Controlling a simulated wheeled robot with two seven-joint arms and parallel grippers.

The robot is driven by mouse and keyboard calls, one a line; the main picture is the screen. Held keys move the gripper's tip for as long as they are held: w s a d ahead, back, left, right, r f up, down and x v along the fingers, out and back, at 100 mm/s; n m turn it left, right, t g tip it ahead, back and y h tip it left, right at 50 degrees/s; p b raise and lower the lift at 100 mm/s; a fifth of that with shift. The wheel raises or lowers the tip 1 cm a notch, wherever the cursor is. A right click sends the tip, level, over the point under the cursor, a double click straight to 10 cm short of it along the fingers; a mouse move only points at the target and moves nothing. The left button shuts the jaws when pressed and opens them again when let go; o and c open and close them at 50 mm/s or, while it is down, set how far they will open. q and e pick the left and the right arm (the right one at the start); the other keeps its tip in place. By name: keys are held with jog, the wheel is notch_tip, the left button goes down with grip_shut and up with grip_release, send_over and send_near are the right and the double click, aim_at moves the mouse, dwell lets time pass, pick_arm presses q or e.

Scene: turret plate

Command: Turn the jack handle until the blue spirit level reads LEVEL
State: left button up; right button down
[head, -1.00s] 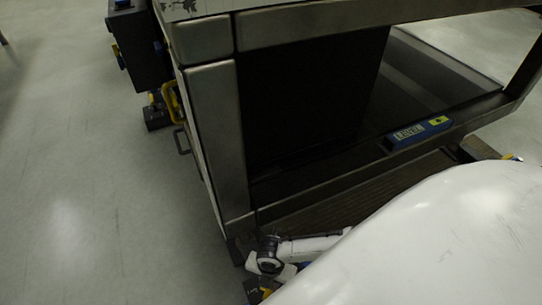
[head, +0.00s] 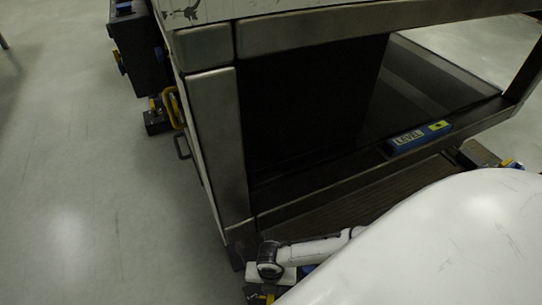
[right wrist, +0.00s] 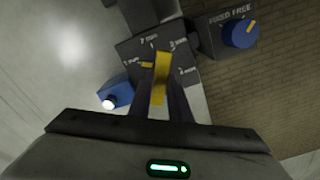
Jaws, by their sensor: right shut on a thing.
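The blue spirit level (head: 420,136) sits on the lower front rail of the dark metal frame in the head view. Its window reads LEVEL, and a yellow patch shows at its right end. In the right wrist view the yellow jack handle (right wrist: 160,77) stands between the fingers of my right gripper (right wrist: 161,98), which is shut on it. Behind it is a dark dial plate (right wrist: 150,48) with turn marks and a small yellow pointer. In the head view my right gripper is mostly hidden at the bottom edge. My left gripper is not in view.
In the right wrist view, a blue knob (right wrist: 240,33) with a yellow bar sits under a FIXED FREE label. A blue block (right wrist: 115,96) with a bright white light is left of the handle. In the head view, a dark box (head: 138,50) stands left of the frame; the left floor is clear.

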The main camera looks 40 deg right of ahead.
jog(key=c, duration=1.6)
grip_release()
jog(key=shift+c, duration=0.2)
